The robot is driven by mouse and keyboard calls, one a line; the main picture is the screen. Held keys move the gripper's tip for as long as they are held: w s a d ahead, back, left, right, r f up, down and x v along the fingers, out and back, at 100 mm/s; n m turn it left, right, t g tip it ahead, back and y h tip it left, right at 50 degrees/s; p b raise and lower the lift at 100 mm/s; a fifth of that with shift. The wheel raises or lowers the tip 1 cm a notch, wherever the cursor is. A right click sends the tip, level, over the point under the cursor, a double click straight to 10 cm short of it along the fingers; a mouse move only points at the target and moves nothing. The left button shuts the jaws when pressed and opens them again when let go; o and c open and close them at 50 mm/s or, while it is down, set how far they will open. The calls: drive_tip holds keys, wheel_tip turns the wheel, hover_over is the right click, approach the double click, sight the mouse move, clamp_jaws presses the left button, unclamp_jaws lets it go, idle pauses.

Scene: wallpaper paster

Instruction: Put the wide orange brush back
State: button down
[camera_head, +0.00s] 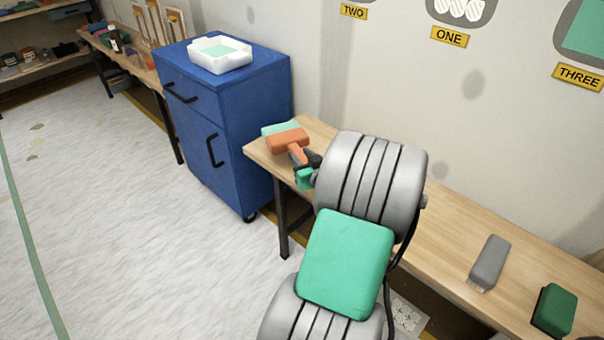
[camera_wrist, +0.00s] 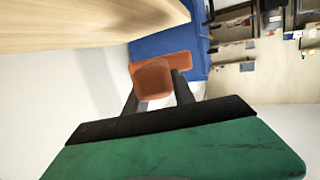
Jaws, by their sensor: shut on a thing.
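The wide orange brush (camera_head: 287,140) is held by my gripper (camera_head: 303,160) over the left end of the wooden table, its broad head pointing away from my arm. In the wrist view the orange brush (camera_wrist: 160,62) shows between the two dark fingers of my gripper (camera_wrist: 156,92), which are shut on it. A teal block (camera_head: 279,127) shows just behind the brush head and is partly hidden by it. I cannot tell whether the brush touches the table or the teal block.
The wooden table (camera_head: 440,235) runs along the wall; a grey brush (camera_head: 490,262) and a dark green block (camera_head: 554,310) lie at its right. A blue cabinet (camera_head: 235,125) with a white tray (camera_head: 219,53) stands at left. The white floor (camera_head: 90,220) is open.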

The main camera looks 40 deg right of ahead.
drive_tip(key=d+f, duration=0.1)
drive_tip(key=w+d+f+b, duration=0.1)
drive_tip(key=f, duration=0.1)
drive_tip(key=w+d+f, duration=0.1)
drive_tip(key=f, duration=0.1)
drive_tip(key=shift+w+f, duration=0.2)
drive_tip(key=shift+w, duration=0.05)
wheel_tip(320, 180, down, 3)
drive_tip(key=shift+r+b, duration=0.1)
drive_tip(key=shift+b, duration=0.7)
drive_tip(key=shift+r, duration=0.1)
drive_tip(key=c, duration=1.1)
unclamp_jaws()
drive_tip(key=shift+o, duration=0.2)
drive_tip(key=shift+s, duration=0.1)
